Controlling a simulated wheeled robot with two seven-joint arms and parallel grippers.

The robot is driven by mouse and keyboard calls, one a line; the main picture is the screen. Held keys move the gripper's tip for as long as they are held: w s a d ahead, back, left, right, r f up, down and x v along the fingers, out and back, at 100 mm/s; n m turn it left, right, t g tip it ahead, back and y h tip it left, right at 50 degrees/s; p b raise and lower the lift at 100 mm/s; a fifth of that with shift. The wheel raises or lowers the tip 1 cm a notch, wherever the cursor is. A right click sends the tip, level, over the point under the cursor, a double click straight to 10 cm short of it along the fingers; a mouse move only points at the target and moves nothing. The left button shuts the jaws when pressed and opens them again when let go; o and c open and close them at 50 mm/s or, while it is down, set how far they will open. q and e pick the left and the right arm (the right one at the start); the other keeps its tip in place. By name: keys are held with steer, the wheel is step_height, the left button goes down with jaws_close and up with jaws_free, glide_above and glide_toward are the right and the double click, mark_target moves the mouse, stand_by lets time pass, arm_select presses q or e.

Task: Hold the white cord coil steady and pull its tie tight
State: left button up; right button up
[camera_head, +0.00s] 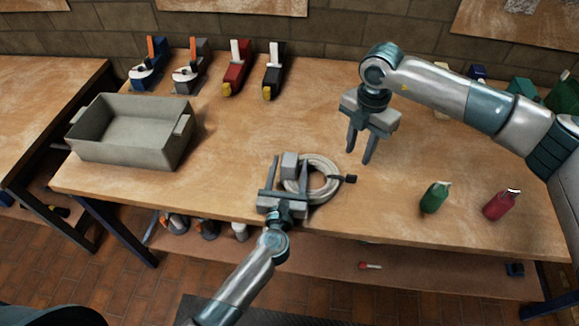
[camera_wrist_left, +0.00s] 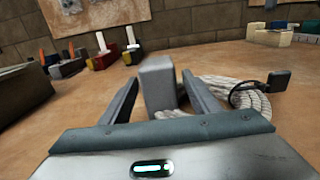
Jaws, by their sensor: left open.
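The white cord coil (camera_head: 333,187) lies flat on the workbench, and it also shows in the left wrist view (camera_wrist_left: 225,88). A grey block (camera_head: 289,160) stands at its left side; I cannot tell whether they are joined. A black tie end (camera_head: 350,179) sticks out at the coil's right, on a thin dark loop in the left wrist view (camera_wrist_left: 276,81). My left gripper (camera_head: 290,162) is open, its fingers on either side of the grey block (camera_wrist_left: 158,84). Its right finger overlaps the coil in view. My right gripper (camera_head: 359,156) is open and empty above the bench, behind and right of the coil.
A grey open bin (camera_head: 88,150) stands at the bench's left. Several tools, including a red one (camera_head: 236,74), line the back. The bench (camera_head: 225,140) is clear between bin and coil.

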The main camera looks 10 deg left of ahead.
arm_select(q)
steer(key=c, duration=1.3)
arm_select(e)
steer(key=shift+c, duration=0.5)
steer(key=m+y, duration=0.4)
steer(key=m, duration=0.7)
glide_toward(354, 175)
steer(key=v, duration=0.3)
steer(key=shift+d, duration=0.25)
steer(key=shift+f+y, duration=0.15)
steer(key=shift+y, duration=0.15)
steer(key=x, duration=1.2)
